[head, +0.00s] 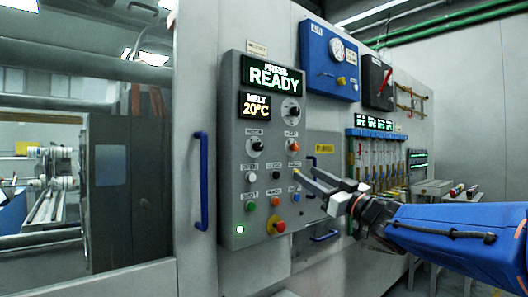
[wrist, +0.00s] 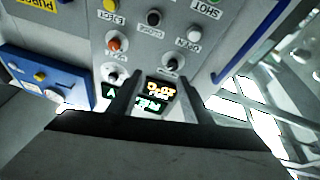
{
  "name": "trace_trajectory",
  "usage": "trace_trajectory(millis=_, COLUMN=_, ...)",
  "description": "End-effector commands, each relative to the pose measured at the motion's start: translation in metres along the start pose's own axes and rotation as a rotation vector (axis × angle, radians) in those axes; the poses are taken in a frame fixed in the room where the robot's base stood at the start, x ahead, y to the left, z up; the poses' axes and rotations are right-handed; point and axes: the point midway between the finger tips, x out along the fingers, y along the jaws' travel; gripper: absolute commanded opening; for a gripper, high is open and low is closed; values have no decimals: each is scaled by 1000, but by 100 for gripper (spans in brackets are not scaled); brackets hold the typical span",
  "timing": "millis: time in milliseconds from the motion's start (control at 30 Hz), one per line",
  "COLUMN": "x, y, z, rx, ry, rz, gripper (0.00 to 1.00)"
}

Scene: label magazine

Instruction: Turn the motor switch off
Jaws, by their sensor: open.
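The grey control panel (head: 232,200) carries a dark rotary knob (head: 257,146) below the melt display, under a small label I cannot read clearly; it seems to be the motor switch. The same knob shows in the wrist view (wrist: 172,64), where the panel appears upside down. I cannot tell which way its pointer is set. My gripper (head: 306,173) is open and empty, in front of the panel's right side, to the right of and lower than the knob. In the wrist view its fingers (wrist: 156,82) stand apart, with the displays seen between them.
Another knob (head: 292,109) sits higher right, with an orange button (head: 293,146) below it. Several push-buttons and a red emergency button (head: 276,225) fill the lower panel. A blue door handle (head: 201,180) stands left. A blue gauge box (head: 329,62) hangs upper right.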

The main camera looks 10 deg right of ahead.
Motion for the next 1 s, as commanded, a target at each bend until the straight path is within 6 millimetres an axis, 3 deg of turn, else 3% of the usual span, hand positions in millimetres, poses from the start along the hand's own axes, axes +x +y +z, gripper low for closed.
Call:
trace_trajectory(millis=200, x=7, y=-14, z=-10, rx=16, ry=48, rz=-122, gripper=45)
trace_trajectory(millis=467, x=25, y=-18, z=-12, rx=19, ry=53, rz=-135, gripper=45)
trace_trajectory(millis=1000, x=116, y=-30, z=-16, rx=19, ry=52, rz=-134, gripper=45)
